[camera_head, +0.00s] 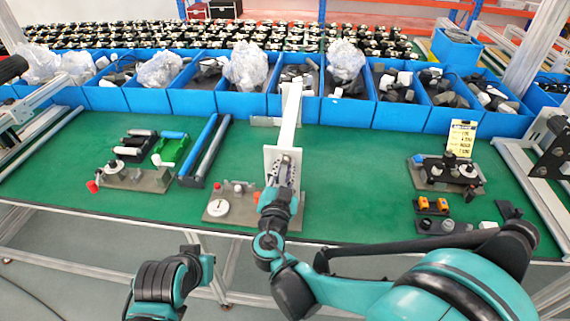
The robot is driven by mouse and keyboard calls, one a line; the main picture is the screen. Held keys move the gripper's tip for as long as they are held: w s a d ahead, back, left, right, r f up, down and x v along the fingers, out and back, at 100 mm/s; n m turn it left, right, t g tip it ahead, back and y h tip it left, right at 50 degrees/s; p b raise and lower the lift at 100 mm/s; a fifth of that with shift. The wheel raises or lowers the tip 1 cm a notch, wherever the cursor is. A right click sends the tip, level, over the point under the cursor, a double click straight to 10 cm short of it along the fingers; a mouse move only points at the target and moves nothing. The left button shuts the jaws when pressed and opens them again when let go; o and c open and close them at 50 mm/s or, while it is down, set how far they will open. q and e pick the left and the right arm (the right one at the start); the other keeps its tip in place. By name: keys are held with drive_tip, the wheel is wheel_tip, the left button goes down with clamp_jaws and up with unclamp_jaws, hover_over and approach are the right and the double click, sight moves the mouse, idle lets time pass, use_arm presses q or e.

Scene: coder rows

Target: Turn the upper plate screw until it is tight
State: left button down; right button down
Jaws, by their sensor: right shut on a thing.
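A white upright plate (269,158) stands at the middle of the green bench, on a grey base, with a long white bar (290,108) reaching back from it. My right gripper (284,162) comes up from below in front of the plate's upper part. It is shut at the plate, at the place of the upper plate screw; the gripper hides the screw, and its seating cannot be seen. My left arm shows at the bottom left, but its gripper cannot be made out.
A fixture with a white round dial (218,208) stands just left of the plate. Other fixtures stand at the left (150,180) and right (425,178). Blue bins (200,103) line the back. The green bench (350,180) is clear right of the plate.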

drive_tip(key=c, duration=1.6)
unclamp_jaws()
drive_tip(key=shift+o, duration=0.2)
drive_tip(key=n, duration=0.4)
drive_tip(key=shift+n+b, duration=0.3)
drive_tip(key=shift+n, duration=0.1)
drive_tip(key=n, duration=0.5)
